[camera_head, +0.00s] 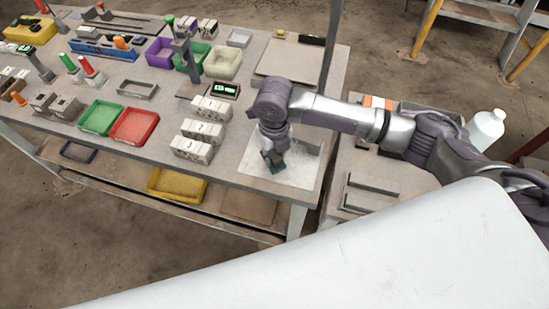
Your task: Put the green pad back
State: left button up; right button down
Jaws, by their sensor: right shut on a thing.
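My right arm reaches in from the right, and its gripper (271,155) points down over the pale, powdery square (301,172) at the table's front right corner. The gripper is shut on a small dark green pad (278,168), which shows just below the fingertips. The pad is at or just above the pale surface; I cannot tell whether it touches. Most of the pad is hidden by the gripper. My left gripper is not in view.
White blocks (194,149) stand in rows left of the gripper. Green (101,118) and red (134,126) trays lie further left. A dark-framed display (224,90) stands behind the blocks.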

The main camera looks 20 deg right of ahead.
aim_at(275, 161)
notch_tip(275, 161, down, 2)
jog(key=shift+s+f+p, duration=0.1)
jog(key=shift+f+p, duration=0.1)
jog(key=shift+p, duration=0.15)
jog(key=shift+f, duration=0.4)
jog(key=shift+f, duration=0.1)
jog(key=c, duration=0.9)
grip_release()
jog(key=shift+o, duration=0.2)
notch_tip(275, 161, up, 12)
jog(key=shift+r+b, duration=0.15)
jog(key=shift+b, duration=0.75)
